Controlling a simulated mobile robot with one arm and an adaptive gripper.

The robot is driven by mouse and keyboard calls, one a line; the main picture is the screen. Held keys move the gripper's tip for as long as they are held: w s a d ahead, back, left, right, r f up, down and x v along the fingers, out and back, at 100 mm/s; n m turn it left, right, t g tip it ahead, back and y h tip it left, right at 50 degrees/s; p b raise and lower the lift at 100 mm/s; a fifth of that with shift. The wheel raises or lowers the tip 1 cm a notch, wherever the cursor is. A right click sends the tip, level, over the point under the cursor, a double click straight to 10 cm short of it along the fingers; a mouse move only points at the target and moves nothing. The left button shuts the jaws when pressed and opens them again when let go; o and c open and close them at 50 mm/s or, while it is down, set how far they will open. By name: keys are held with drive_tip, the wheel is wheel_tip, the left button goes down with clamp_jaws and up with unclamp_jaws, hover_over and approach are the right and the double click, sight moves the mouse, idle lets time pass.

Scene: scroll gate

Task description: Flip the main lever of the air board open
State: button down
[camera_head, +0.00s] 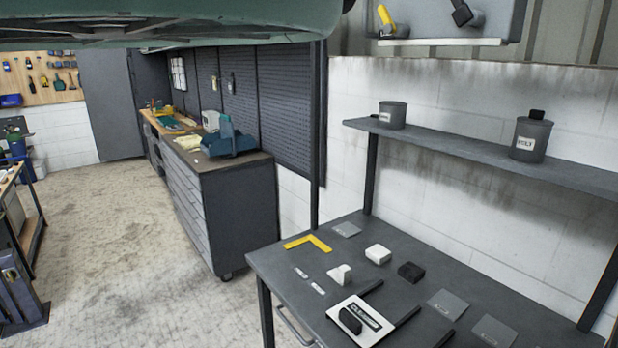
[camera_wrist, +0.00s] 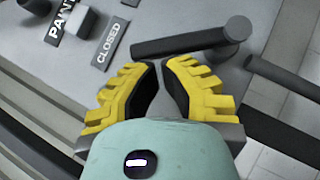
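The grey air board (camera_head: 425,18) hangs on the wall at the top right of the head view, cut off by the frame.
A label beginning PAINT (camera_wrist: 64,18) is on the board. A dark bar (camera_wrist: 285,78) lies to the right. In the head view, a shelf (camera_head: 460,145) holds two grey cans. A workbench (camera_head: 300,262) below holds several small items. Open floor (camera_head: 110,250) lies at left.

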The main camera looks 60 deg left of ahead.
drive_tip(key=shift+d+r+m+g+p, duration=0.25)
drive_tip(key=shift+m+g+p, duration=0.15)
drive_tip(key=shift+g+p, duration=0.1)
drive_tip(key=r+m+p, duration=0.1)
drive_tip(key=p, duration=0.1)
drive_tip(key=d+r+m+g+p, duration=0.1)
drive_tip(key=p, duration=0.1)
drive_tip(key=shift+m+g, duration=0.3)
drive_tip(key=d+r+m+g+y+p, duration=0.1)
drive_tip(key=m+p, duration=0.1)
drive_tip(key=p, duration=0.1)
drive_tip(key=shift+d+g+p, duration=0.3)
drive_tip(key=shift+d, duration=0.05)
drive_tip(key=d+m+y+p, duration=0.1)
drive_tip(key=p, duration=0.1)
drive_tip(key=d+m+g+y+p, duration=0.1)
drive_tip(key=p, duration=0.1)
drive_tip(key=shift+d+r+g, duration=0.1)
drive_tip(key=shift+r+g, duration=0.2)
drive_tip(key=shift+r, duration=0.1)
drive_tip(key=shift+d+f+m+g+y+p, duration=0.25)
drive_tip(key=shift+d+m+g+y+p, duration=0.25)
drive_tip(key=shift+d+m+y+p, duration=0.55)
drive_tip(key=shift+w+d+f, duration=0.1)
drive_tip(key=shift+f, duration=0.05)
drive_tip(key=shift+d, duration=0.1)
